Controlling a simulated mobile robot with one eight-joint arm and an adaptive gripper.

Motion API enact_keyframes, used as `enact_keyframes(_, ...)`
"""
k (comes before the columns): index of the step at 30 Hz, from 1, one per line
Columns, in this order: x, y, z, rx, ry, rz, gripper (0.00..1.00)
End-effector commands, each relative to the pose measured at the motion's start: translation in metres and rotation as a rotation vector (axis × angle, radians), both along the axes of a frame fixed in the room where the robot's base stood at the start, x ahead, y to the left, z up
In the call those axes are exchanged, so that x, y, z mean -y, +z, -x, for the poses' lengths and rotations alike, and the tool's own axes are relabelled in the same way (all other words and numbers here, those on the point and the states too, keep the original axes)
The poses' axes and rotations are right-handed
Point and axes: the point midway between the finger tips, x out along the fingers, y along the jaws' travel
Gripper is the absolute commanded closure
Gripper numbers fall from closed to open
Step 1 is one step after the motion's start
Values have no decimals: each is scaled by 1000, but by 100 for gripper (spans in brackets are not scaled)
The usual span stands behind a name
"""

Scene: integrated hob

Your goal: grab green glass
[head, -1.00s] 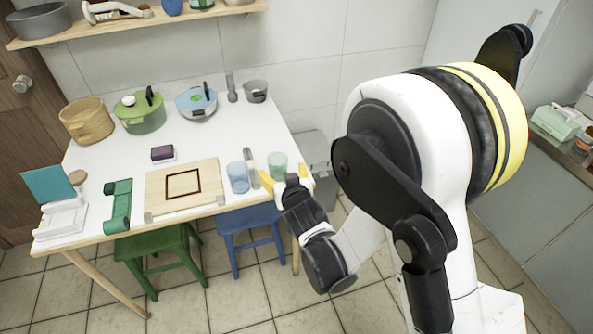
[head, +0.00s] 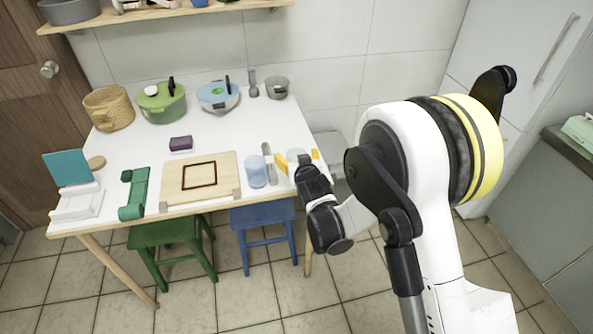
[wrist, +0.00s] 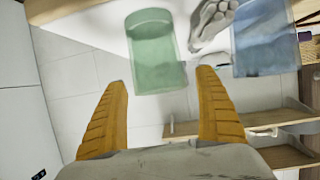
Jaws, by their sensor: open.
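The green glass (head: 293,154) stands near the right front corner of the white table, mostly hidden behind my gripper (head: 298,162) in the head view. In the wrist view the translucent green glass (wrist: 156,50) appears just ahead of my two yellow fingers. Its near end reaches about the level of the fingertips, and it lines up with the gap between them (wrist: 162,78). My gripper is open and empty. I cannot tell whether either finger touches the glass.
A blue glass (head: 256,171) and a grey utensil (head: 268,160) stand close to the left of the green glass. A wooden board (head: 222,172) lies further left. Pots (head: 162,104) stand at the back. A blue stool (head: 262,216) is under the front edge.

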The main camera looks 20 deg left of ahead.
Motion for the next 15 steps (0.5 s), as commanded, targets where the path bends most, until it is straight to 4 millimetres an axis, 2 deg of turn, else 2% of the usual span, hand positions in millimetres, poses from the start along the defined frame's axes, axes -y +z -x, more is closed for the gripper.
enact_keyframes(1, 0, 0, 0, 0, 0, 0, 18)
enact_keyframes(2, 0, 0, 0, 0, 0, 0, 26)
enact_keyframes(6, 0, 0, 0, 0, 0, 0, 69)
enact_keyframes(8, 0, 0, 0, 0, 0, 0, 86)
enact_keyframes(15, 0, 0, 0, 0, 0, 0, 86)
